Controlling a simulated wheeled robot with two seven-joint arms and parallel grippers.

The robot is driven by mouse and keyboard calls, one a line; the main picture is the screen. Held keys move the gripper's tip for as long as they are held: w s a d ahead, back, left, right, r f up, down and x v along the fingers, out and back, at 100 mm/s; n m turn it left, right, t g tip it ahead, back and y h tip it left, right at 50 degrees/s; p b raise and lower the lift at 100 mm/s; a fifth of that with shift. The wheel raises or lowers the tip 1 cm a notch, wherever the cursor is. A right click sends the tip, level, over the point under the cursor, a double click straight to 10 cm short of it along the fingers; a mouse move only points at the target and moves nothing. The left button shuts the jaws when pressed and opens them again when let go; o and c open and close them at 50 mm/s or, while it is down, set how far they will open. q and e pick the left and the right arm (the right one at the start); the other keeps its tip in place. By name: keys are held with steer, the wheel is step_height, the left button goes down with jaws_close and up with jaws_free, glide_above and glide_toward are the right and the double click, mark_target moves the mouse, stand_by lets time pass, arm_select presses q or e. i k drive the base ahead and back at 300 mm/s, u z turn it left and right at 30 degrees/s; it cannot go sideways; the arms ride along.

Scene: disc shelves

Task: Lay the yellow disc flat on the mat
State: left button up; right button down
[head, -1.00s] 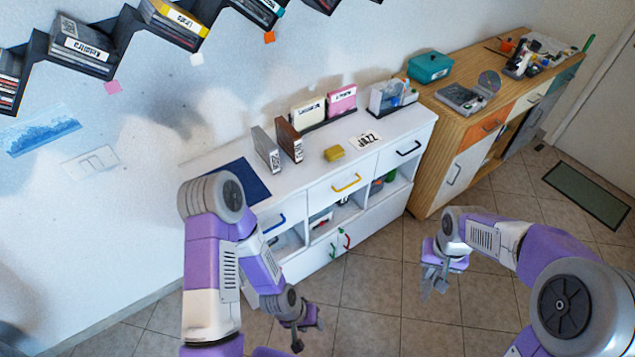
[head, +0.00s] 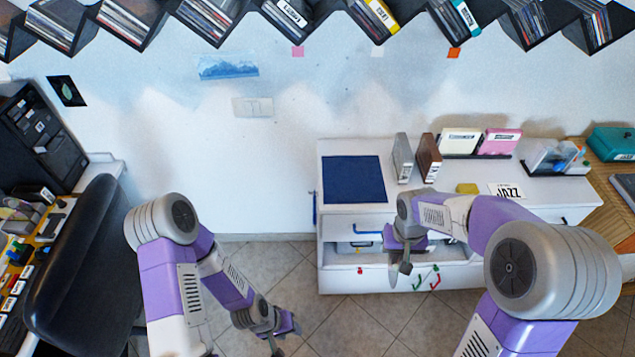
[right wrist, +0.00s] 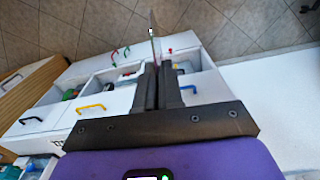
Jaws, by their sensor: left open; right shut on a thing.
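The dark blue mat (head: 353,180) lies flat and bare on the left part of the white cabinet top (head: 340,148). My right gripper (head: 402,268) is in front of the cabinet, lower in the picture than the mat and to its right. In the right wrist view its fingers (right wrist: 158,80) are shut on a thin upright thing (right wrist: 155,45), seen edge-on. This fits the yellow disc, but its colour is not clear. The held thing is apart from the mat. My left gripper (head: 279,340) hangs low over the floor, open and empty.
Right of the mat stand a grey case (head: 403,158) and a brown case (head: 428,158), then a yellow block (head: 467,188) and a JAZZ card (head: 507,190). A black chair (head: 85,265) is at left. Tiled floor lies clear before the cabinet.

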mark_target(359, 188)
steer(key=u, duration=0.05)
steer(key=i, duration=1)
